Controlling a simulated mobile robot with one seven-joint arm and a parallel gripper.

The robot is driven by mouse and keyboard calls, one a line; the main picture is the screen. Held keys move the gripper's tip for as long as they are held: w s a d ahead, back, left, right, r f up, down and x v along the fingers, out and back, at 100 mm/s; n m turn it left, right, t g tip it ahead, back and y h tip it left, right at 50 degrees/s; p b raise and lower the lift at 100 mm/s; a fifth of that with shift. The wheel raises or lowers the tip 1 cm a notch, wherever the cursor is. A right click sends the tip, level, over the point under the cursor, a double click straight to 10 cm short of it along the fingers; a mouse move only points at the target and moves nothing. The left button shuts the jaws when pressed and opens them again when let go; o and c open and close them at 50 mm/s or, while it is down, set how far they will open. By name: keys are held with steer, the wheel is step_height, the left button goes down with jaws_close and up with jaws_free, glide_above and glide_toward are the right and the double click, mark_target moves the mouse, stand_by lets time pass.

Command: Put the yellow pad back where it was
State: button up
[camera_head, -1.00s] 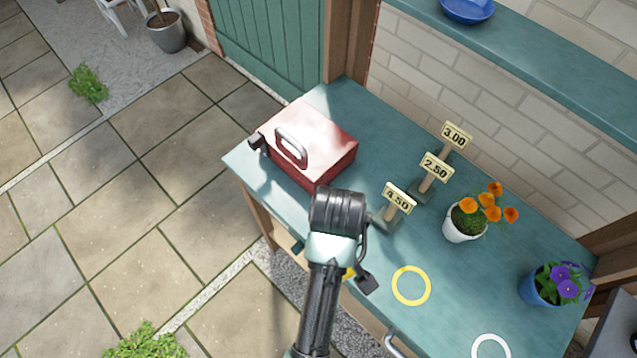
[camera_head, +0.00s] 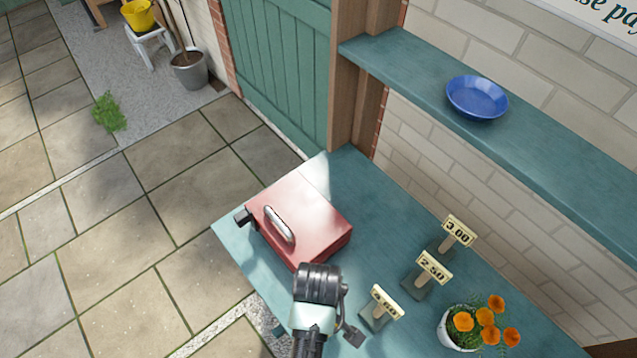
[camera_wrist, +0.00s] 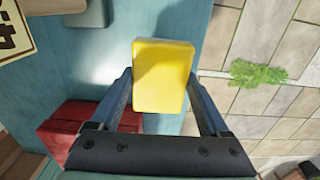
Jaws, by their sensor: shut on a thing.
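The yellow pad (camera_wrist: 162,76) is a flat, rounded block, seen in the wrist view between the two fingers of my gripper (camera_wrist: 165,88). My gripper is shut on it and holds it over the teal bench (camera_wrist: 120,75) near the bench's edge. In the head view the pad is hidden behind my arm. There my wrist (camera_head: 318,285) is just in front of the red metal box (camera_head: 300,222) and left of the price signs.
Several price signs (camera_head: 432,268) stand on the teal bench, with a white pot of orange flowers (camera_head: 455,335) at lower right. A blue bowl (camera_head: 477,97) sits on the wall shelf (camera_head: 420,80). Clear bench top lies behind the red box.

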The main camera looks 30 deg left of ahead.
steer(key=shift+f, duration=2.1)
steer(key=shift+f, duration=0.15)
steer(key=o, duration=1.2)
steer(key=shift+c, duration=0.2)
step_height(320, 180, up, 12)
steer(key=shift+w+r, duration=0.1)
steer(key=shift+r, duration=0.05)
